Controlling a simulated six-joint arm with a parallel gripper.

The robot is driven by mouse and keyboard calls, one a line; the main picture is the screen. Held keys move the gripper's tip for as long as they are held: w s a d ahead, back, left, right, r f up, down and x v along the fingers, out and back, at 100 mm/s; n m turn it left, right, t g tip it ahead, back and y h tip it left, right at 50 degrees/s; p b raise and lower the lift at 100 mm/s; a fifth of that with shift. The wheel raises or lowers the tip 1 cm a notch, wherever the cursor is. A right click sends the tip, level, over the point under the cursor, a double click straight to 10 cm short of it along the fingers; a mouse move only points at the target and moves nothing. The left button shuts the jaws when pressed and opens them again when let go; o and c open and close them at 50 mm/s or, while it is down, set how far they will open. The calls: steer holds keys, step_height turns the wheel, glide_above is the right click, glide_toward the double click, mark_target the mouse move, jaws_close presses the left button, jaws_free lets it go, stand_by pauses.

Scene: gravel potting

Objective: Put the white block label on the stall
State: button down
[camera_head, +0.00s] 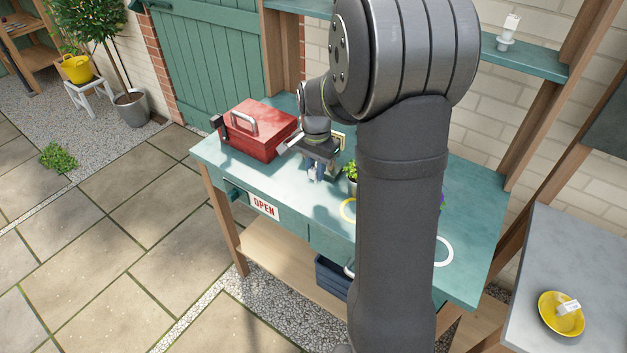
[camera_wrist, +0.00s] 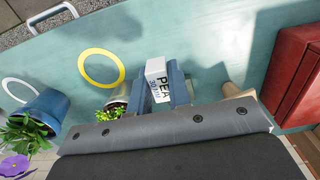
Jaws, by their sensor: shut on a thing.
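A white block label (camera_wrist: 157,78) with dark and blue print reading "PEA" sits between the blue fingers of my gripper (camera_wrist: 160,92) in the wrist view. The fingers are shut on it, above the teal stall top (camera_wrist: 210,45). In the head view my gripper (camera_head: 316,172) points down over the stall's teal top (camera_head: 300,207), just right of the red toolbox. The label cannot be made out clearly there. I cannot tell whether it touches the surface.
A red toolbox (camera_head: 258,130) stands on the left of the stall. A potted plant (camera_head: 350,171), a yellow ring (camera_head: 347,210) and a white ring (camera_head: 443,251) lie to the right. A blue pot (camera_wrist: 43,107) shows in the wrist view. A yellow saucer (camera_head: 548,316) holds another white label.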

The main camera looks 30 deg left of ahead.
steer(key=shift+s+a+f, duration=0.15)
steer(key=shift+a+f, duration=0.3)
steer(key=shift+a, duration=0.2)
steer(key=shift+f, duration=1.95)
steer(key=shift+f, duration=0.15)
steer(key=c, duration=1.3)
jaws_free()
steer(key=shift+c, duration=0.2)
step_height(320, 180, up, 12)
steer(key=shift+r, duration=0.2)
steer(key=shift+f, duration=0.15)
